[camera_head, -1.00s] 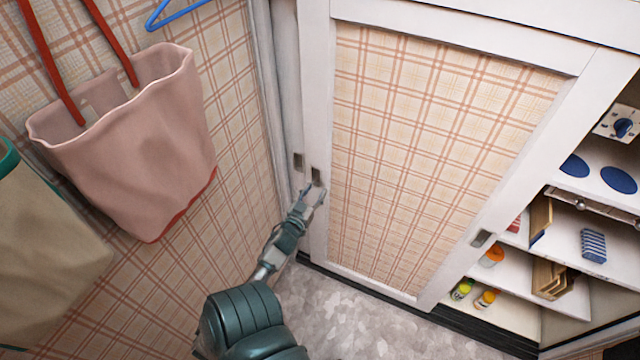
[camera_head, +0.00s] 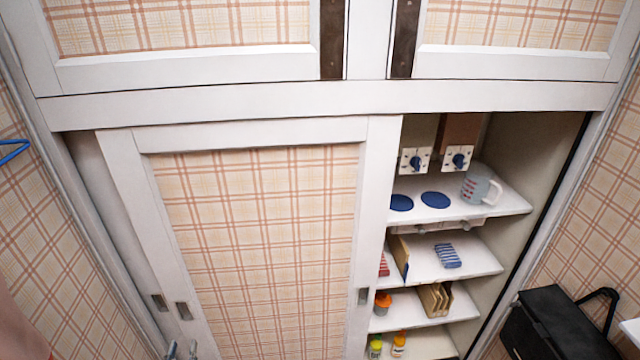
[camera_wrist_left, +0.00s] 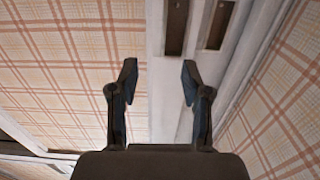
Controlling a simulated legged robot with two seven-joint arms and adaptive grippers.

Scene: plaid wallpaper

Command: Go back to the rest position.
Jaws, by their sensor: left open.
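My left gripper (camera_head: 181,350) shows only its fingertips at the bottom edge of the head view, in front of the lower left part of the sliding cabinet door. In the left wrist view my left gripper (camera_wrist_left: 156,80) is open and empty, its two dark fingers apart. The plaid sliding door (camera_head: 260,230) has a white frame, and two recessed pulls sit near its left edge. The fingers look close to these pulls, but I cannot tell whether they touch anything. My right gripper is not in view.
Right of the door, open shelves (camera_head: 460,210) hold a white mug (camera_head: 480,187), blue discs, small boxes and bottles. A black bag (camera_head: 555,325) is at the lower right. A blue hanger (camera_head: 12,150) is at the left wall.

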